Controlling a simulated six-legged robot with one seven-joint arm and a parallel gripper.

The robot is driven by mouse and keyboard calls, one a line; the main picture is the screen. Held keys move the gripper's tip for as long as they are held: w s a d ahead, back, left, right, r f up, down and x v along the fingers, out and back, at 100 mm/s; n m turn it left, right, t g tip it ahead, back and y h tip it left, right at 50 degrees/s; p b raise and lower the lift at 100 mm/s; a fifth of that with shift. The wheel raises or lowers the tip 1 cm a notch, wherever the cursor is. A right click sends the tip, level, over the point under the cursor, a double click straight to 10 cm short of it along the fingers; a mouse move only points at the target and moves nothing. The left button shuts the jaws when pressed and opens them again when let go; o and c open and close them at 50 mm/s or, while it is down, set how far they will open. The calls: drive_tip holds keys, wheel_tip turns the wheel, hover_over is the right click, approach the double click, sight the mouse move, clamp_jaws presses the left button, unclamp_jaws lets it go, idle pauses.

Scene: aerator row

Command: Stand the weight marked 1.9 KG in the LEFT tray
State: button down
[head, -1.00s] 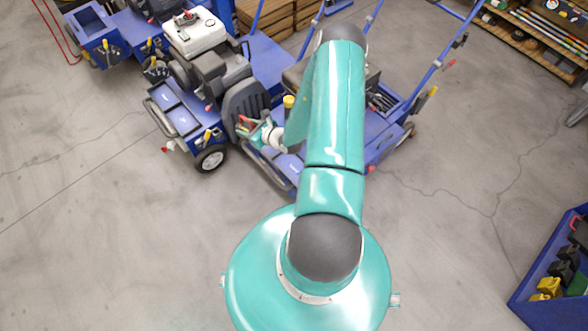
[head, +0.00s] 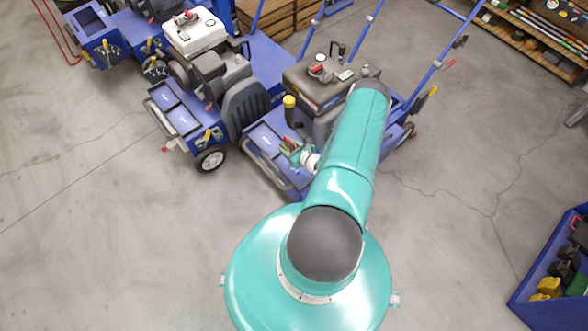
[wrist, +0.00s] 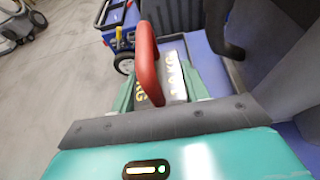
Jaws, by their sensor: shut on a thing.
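My gripper (wrist: 160,92) is shut on a grey weight (wrist: 176,72) with a red handle (wrist: 148,65). Yellow raised marking on the weight ends in KG, but I cannot read its number. In the head view my gripper (head: 300,155) is over the front of the nearest blue aerator (head: 278,178), close to its engine. A blue tray (head: 262,138) shows at that machine's front left, just left of my gripper. My arm hides the front right, so I cannot see another tray there. I cannot tell whether the weight touches anything.
A second blue aerator with a white tank (head: 196,33) stands at the left, its wheel (head: 211,160) near the nearest machine. A yellow-capped post (head: 289,102) rises beside the engine (head: 320,82). A blue bin (head: 530,290) is at lower right. The floor at left is clear.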

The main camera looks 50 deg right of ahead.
drive_tip(key=shift+s+d+f, duration=0.35)
drive_tip(key=shift+s+f, duration=0.25)
drive_tip(key=shift+f, duration=0.05)
drive_tip(key=shift+s+f, duration=0.15)
drive_tip(key=shift+f, duration=0.35)
drive_tip(key=shift+d+f, duration=0.1)
drive_tip(key=shift+f, duration=4.6)
drive_tip(key=shift+f, duration=0.2)
drive_tip(key=c, duration=0.7)
unclamp_jaws()
drive_tip(key=shift+s+f, duration=0.1)
drive_tip(key=shift+r, duration=0.25)
drive_tip(key=v, duration=1.2)
drive_tip(key=shift+a, duration=0.25)
